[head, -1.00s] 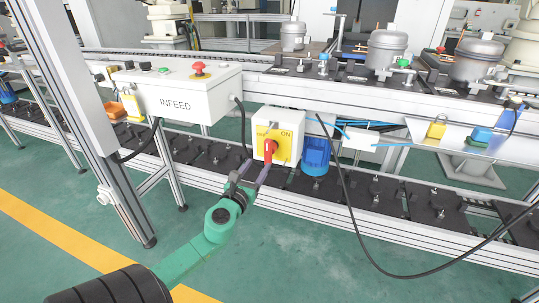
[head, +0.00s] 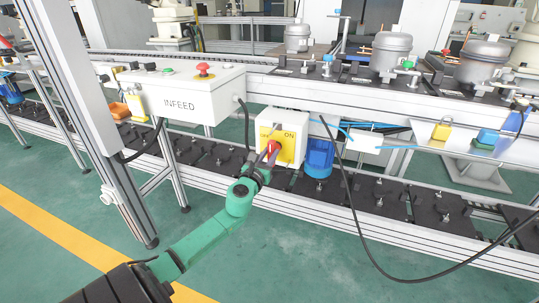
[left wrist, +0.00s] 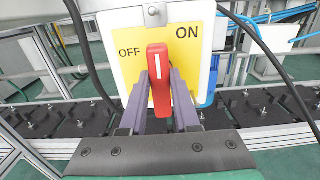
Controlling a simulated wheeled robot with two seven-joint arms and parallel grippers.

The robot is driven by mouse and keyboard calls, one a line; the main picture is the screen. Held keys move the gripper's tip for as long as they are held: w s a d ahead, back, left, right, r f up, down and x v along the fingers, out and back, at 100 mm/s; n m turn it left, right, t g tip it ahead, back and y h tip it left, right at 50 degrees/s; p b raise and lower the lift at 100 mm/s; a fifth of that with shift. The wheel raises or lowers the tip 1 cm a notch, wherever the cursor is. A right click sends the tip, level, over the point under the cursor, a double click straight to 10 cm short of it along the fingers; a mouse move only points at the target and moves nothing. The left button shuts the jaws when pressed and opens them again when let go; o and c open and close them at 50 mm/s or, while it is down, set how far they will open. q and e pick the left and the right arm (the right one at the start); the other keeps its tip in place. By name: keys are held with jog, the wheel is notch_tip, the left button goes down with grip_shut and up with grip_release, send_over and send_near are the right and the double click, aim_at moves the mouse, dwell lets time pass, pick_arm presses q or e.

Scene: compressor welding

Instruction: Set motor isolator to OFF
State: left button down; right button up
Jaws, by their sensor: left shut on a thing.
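The motor isolator (head: 282,122) is a white box with a yellow plate marked OFF at left and ON at right. Its red handle (left wrist: 158,82) stands near upright in the left wrist view, its white line pointing between the two words. My left gripper (head: 269,155) is shut on the red handle, one dark finger on each side of it; the gripper also shows in the left wrist view (left wrist: 159,95). My right gripper is in neither view.
The white INFEED box (head: 185,95) with a red button is left of the isolator. A blue motor (head: 319,158) sits close at its right. A black cable (head: 352,215) hangs in front. A yellow padlock (head: 442,130) lies on the shelf at right.

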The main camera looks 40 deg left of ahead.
pick_arm(q)
jog(key=shift+n, duration=0.4)
jog(key=n, duration=0.2)
jog(key=shift+a+n+b, duration=0.1)
jog(key=shift+n+b, duration=0.2)
jog(key=n, duration=0.2)
jog(key=shift+a+f+n, duration=0.1)
jog(key=shift+n, duration=0.3)
jog(key=n, duration=0.2)
jog(key=shift+s+a+n, duration=0.1)
jog(key=shift+n, duration=0.2)
jog(key=n, duration=0.3)
jog(key=shift+a+f+n, duration=0.1)
jog(key=shift+f+n, duration=0.05)
jog(key=shift+n, duration=0.25)
jog(key=shift+f+n+p, duration=0.2)
jog(key=shift+n+p, duration=0.2)
jog(key=shift+n, duration=2.4)
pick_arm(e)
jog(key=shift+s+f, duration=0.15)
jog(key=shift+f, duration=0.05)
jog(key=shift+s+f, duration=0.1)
